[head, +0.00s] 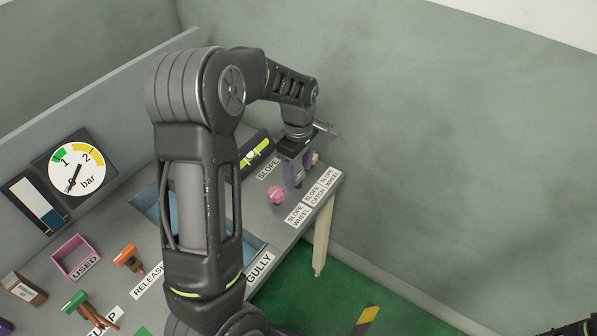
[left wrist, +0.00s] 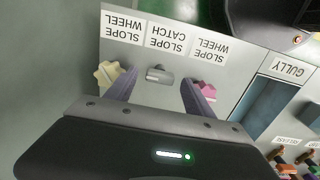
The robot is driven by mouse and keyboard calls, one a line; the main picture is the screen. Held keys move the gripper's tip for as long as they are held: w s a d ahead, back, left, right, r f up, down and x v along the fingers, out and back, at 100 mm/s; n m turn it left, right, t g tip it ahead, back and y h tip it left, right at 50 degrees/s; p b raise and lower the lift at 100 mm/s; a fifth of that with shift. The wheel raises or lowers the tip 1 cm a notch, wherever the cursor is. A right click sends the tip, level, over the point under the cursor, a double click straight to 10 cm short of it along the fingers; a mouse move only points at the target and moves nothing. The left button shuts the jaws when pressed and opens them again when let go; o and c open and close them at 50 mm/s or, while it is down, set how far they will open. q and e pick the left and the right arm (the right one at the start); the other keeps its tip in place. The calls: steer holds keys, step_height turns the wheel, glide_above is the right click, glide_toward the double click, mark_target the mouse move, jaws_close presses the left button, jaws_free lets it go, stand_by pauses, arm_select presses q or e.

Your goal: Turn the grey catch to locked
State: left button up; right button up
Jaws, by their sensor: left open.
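The grey catch (left wrist: 159,75) is a small rounded grey piece on the bench top, beside the label SLOPE CATCH (left wrist: 172,38) in the left wrist view. My left gripper (head: 297,178) points down over the bench's far right corner in the head view. Its two purple fingers are apart, one on each side of the catch in the left wrist view, with gaps between. The gripper hides the catch in the head view. I cannot tell how high the fingertips are. My right gripper is not seen.
A pink wheel (head: 276,195) and a cream-yellow wheel (left wrist: 107,74) flank the catch, close to the fingers. A gauge (head: 76,169), a pink USED bin (head: 75,257) and orange and green handles stand to the left. Beyond the bench's right edge is open green floor (head: 345,290).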

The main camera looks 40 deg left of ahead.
arm_select(q)
steer(key=shift+f, duration=0.45)
steer(key=shift+c, duration=0.3)
jaws_close()
